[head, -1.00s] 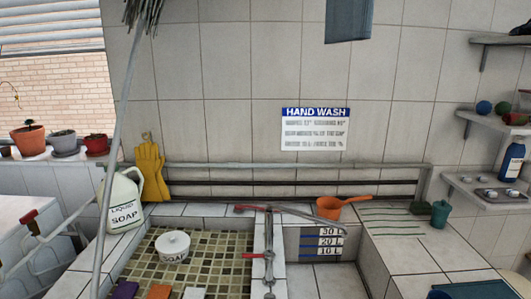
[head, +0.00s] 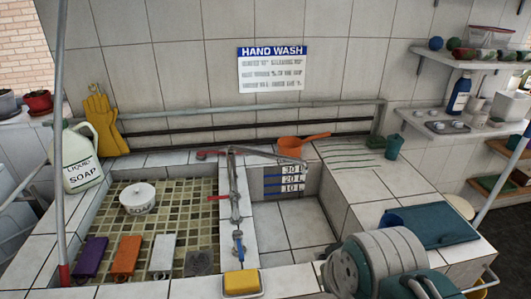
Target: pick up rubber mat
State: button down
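A flat dark teal sheet (head: 432,227) lies on the tiled ledge at the right. It looks like the rubber mat, though I cannot be certain. Its lower left part is hidden behind a grey and teal rounded body (head: 385,262) in the lower right, which appears to be a section of my own arm. The gripper's fingers are not visible, so I cannot tell how far they are from the sheet.
A soap jug (head: 82,160) and yellow gloves (head: 103,122) stand left. An orange dipper (head: 290,146) and teal cup (head: 393,148) are behind. Loaded shelves (head: 470,128) overhang the right.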

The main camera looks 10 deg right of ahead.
aim_at(436, 225)
jog(key=z, duration=0.4)
jog(key=k+j+z, duration=0.1)
jog(key=z, duration=0.65)
jog(key=k+z, duration=0.1)
jog(key=z, duration=0.25)
jog(key=i+l+u, duration=0.45)
jog(key=l, duration=0.2)
jog(key=i+l+u, duration=0.25)
jog(key=l, duration=0.15)
jog(key=l+u, duration=0.2)
jog(key=l, duration=0.2)
jog(key=i+l+u, duration=0.25)
jog(key=l, duration=0.15)
jog(key=i+l+u, duration=0.1)
jog(key=l+u, duration=0.25)
jog(key=l, duration=0.15)
